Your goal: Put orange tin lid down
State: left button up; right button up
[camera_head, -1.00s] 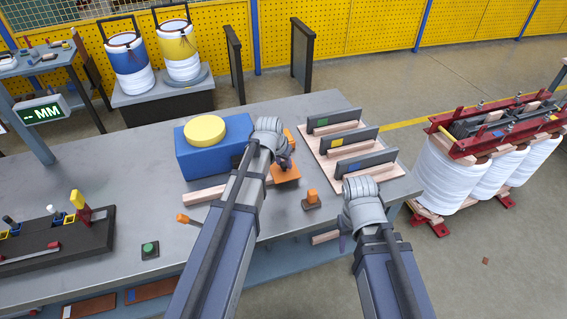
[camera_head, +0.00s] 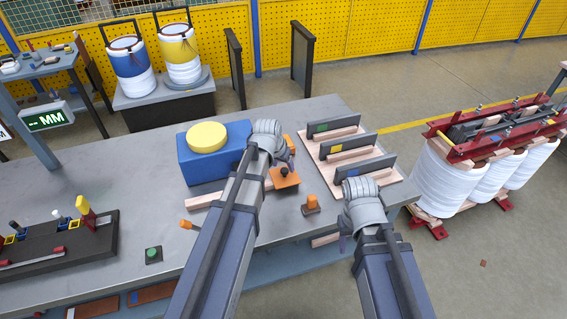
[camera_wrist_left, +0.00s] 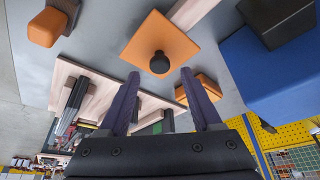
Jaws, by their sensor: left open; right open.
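The orange tin lid (camera_head: 284,181) is a square orange plate with a dark round knob. It lies flat on the grey table (camera_head: 130,200), near a pale wooden bar. My left gripper (camera_head: 289,160) is open just above and behind it. In the left wrist view the lid (camera_wrist_left: 145,40) and its knob are just beyond the two spread purple fingertips (camera_wrist_left: 160,76), with nothing between them. An orange block (camera_head: 288,140) is partly hidden behind my left gripper. My right gripper (camera_head: 343,240) is open and empty near the table's front right edge.
A blue box (camera_head: 195,170) with a yellow round lid (camera_head: 206,137) stands left of my left gripper. A wooden board (camera_head: 388,180) with dark plates is to the right. A small orange-topped block (camera_head: 311,204) sits between the arms. The left-centre table is mostly clear.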

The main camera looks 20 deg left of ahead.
pick_arm(q)
jog(key=d+p+v, duration=0.1)
jog(key=p+v, duration=0.7)
jog(key=v, duration=0.1)
jog(key=s+d+g+y, duration=0.1)
jog(key=s+d+g, duration=0.1)
jog(key=s+d, duration=0.4)
jog(key=s+d+f+m+g+y, duration=0.1)
jog(key=s+d+g, duration=0.2)
jog(key=s+d, duration=0.4)
jog(key=s, duration=0.6)
jog(key=shift+m, duration=0.3)
pick_arm(e)
notch_tip(320, 180, up, 8)
jog(key=shift+r, duration=0.25)
pick_arm(q)
jog(key=shift+f, duration=0.15)
pick_arm(e)
jog(key=shift+a, duration=0.1)
